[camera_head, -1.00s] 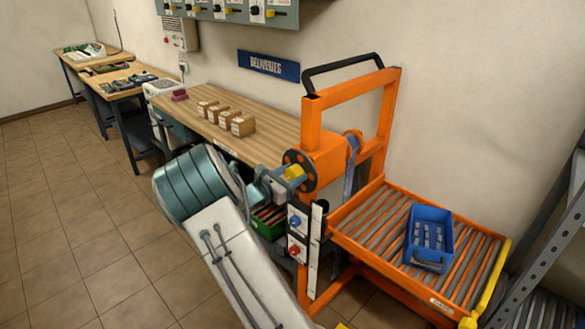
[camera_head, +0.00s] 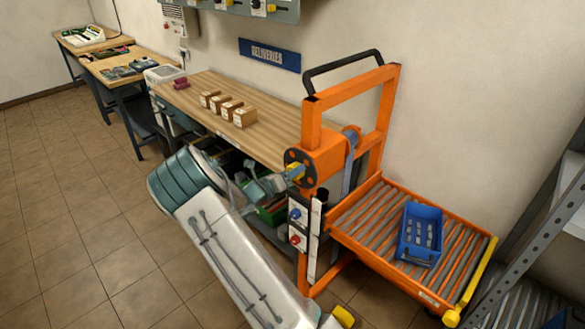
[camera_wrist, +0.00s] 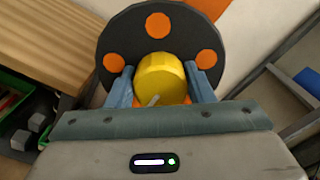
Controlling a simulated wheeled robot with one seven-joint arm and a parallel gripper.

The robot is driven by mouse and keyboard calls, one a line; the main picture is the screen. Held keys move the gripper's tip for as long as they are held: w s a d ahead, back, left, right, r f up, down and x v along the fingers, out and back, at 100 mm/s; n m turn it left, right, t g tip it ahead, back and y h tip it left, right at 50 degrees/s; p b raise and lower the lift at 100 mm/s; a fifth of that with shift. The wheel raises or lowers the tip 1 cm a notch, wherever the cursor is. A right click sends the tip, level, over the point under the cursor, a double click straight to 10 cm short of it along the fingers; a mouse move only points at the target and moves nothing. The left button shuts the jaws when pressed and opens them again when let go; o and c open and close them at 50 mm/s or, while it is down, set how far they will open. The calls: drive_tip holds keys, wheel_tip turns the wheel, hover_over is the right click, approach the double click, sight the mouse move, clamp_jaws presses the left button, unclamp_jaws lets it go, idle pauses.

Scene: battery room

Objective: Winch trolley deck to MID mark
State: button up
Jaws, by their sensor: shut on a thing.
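The orange winch trolley (camera_head: 312,125) stands at the end of the wooden bench. Its roller deck (camera_head: 345,228) juts out to the right, low on the mast, with a blue crate (camera_head: 420,235) on it. The dark winch wheel with orange spots (camera_wrist: 118,40) fills the top of the wrist view. My gripper (camera_head: 293,176) is shut on the wheel's yellow knob (camera_wrist: 160,75), one finger on each side. A white strip (camera_head: 314,255) runs down the mast's lower front; I cannot read its marks or tell which one the deck is at.
The wooden bench (camera_head: 190,93) carries several small cardboard boxes (camera_head: 244,117). A white panel with blue and red knobs (camera_head: 297,226) is on the trolley near my arm. A grey metal rack (camera_head: 530,255) stands close to the deck's right. The tiled floor at left is clear.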

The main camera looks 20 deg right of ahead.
drive_tip(key=shift+f+n, duration=0.15)
drive_tip(key=shift+n, duration=0.15)
drive_tip(key=o, duration=1)
drive_tip(key=shift+b+v, duration=1.65)
drive_tip(key=shift+v, duration=5.35)
drive_tip(key=shift+d, duration=0.1)
